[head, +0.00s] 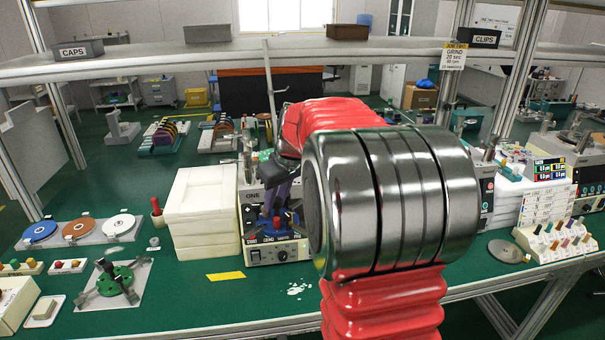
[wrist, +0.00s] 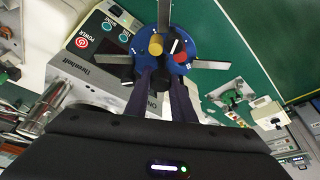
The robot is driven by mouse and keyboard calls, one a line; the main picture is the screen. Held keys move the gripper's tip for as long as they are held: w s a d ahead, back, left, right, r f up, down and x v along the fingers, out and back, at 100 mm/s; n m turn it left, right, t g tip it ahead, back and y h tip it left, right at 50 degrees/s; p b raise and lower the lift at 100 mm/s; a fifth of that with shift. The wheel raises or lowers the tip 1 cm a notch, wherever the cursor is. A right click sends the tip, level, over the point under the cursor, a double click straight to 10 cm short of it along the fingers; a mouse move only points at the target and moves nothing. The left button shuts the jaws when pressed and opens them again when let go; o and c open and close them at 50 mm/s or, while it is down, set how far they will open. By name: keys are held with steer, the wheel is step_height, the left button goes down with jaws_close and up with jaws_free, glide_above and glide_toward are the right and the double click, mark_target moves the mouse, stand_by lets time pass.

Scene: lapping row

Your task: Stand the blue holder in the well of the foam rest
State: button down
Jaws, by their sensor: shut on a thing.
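The blue holder (wrist: 164,32) is a round blue disc with metal arms sticking out and yellow, red and black-and-white parts on its face. A pale grey pad (head: 140,272) at the left carries a green holder (head: 115,280) with metal arms.
White blocks (head: 196,205) are stacked left of the machine. Three discs (head: 82,230) lie on a rack at the left. A yellow strip (head: 225,276) lies on the green bench, with bare bench around it. A metal shelf (head: 170,62) crosses above.

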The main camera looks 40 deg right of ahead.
steer(key=w+a+f, duration=0.1)
steer(key=a+f, duration=1.5)
steer(key=a, duration=0.1)
steer(key=shift+w+a+f+m, duration=0.15)
steer(key=shift+w+f+m, duration=0.05)
steer(key=shift+m, duration=0.1)
steer(key=shift+s, duration=0.1)
